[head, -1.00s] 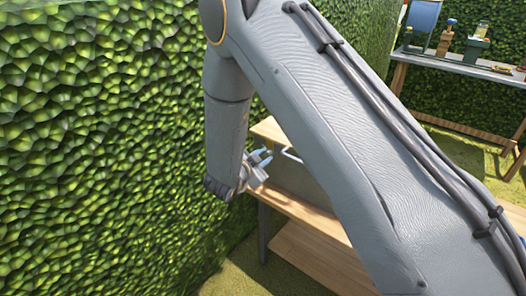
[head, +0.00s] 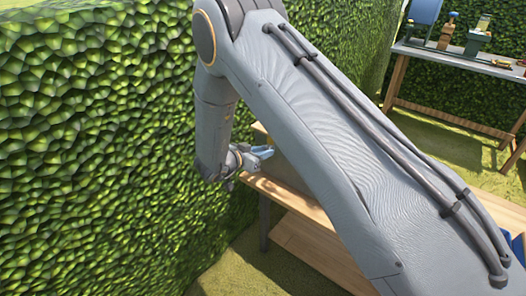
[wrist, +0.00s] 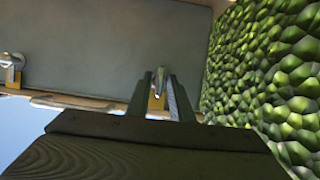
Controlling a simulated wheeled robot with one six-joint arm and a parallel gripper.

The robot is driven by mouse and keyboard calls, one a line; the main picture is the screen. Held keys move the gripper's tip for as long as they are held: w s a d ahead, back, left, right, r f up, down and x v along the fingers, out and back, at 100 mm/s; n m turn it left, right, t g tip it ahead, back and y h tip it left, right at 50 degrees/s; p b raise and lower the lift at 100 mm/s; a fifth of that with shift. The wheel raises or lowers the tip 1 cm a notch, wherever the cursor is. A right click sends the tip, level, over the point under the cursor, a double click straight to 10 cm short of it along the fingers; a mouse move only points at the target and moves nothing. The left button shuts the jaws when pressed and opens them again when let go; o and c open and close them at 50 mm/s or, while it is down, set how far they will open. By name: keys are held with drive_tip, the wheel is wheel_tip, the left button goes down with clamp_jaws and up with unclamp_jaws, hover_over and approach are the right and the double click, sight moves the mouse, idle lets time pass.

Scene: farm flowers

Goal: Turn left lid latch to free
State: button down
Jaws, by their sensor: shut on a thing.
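My gripper (wrist: 161,96) is shut on the left lid latch (wrist: 158,78), a small silver piece on a brass-coloured plate, seen between the two fingers in the wrist view. A second similar latch (wrist: 12,62) is at the left edge of that view. Both sit along the edge of a grey box surface (wrist: 100,45). In the head view my gripper (head: 262,152) is low beside the hedge, at the far end of a wooden bench (head: 290,192).
A leafy hedge wall (head: 90,140) stands close on the left in the head view; the hedge also shows close to the gripper's right in the wrist view (wrist: 270,75). A second table (head: 465,60) with several objects stands at the back right. Grass lies between.

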drive_tip(key=shift+w+a+r, duration=0.1)
drive_tip(key=shift+r, duration=0.05)
drive_tip(key=c, duration=1.6)
unclamp_jaws()
drive_tip(key=b+v, duration=0.1)
drive_tip(key=v, duration=0.6)
drive_tip(key=shift+s+a, duration=0.25)
drive_tip(key=shift+s, duration=0.1)
